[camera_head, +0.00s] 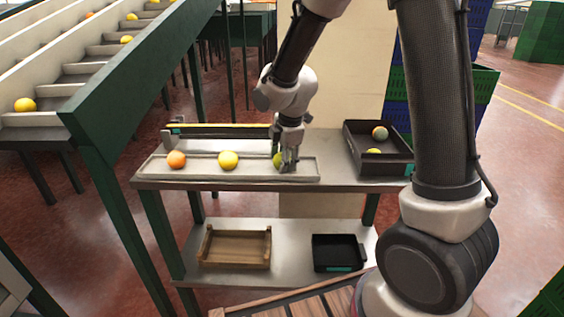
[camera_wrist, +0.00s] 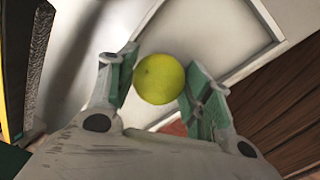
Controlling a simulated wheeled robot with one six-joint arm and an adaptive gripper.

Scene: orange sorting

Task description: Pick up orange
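A yellow-green orange (camera_wrist: 159,80) lies between the two fingers of my gripper (camera_wrist: 158,95) in the wrist view. The left finger is close to its side and the right finger is at its lower right; I cannot tell if both touch it. In the head view my gripper (camera_head: 288,163) is down at the right end of the white tray (camera_head: 203,171), partly hiding this orange (camera_head: 277,159). An orange-coloured fruit (camera_head: 176,159) and a yellow fruit (camera_head: 228,160) also lie in the tray.
A black crate (camera_head: 360,160) holding a mouldy-looking fruit (camera_head: 380,132) and a yellow one (camera_head: 374,151) stands to the right. The lower shelf has a wooden tray (camera_head: 208,245) and a black bin (camera_head: 338,253). A green-sided conveyor (camera_head: 140,80) rises at left.

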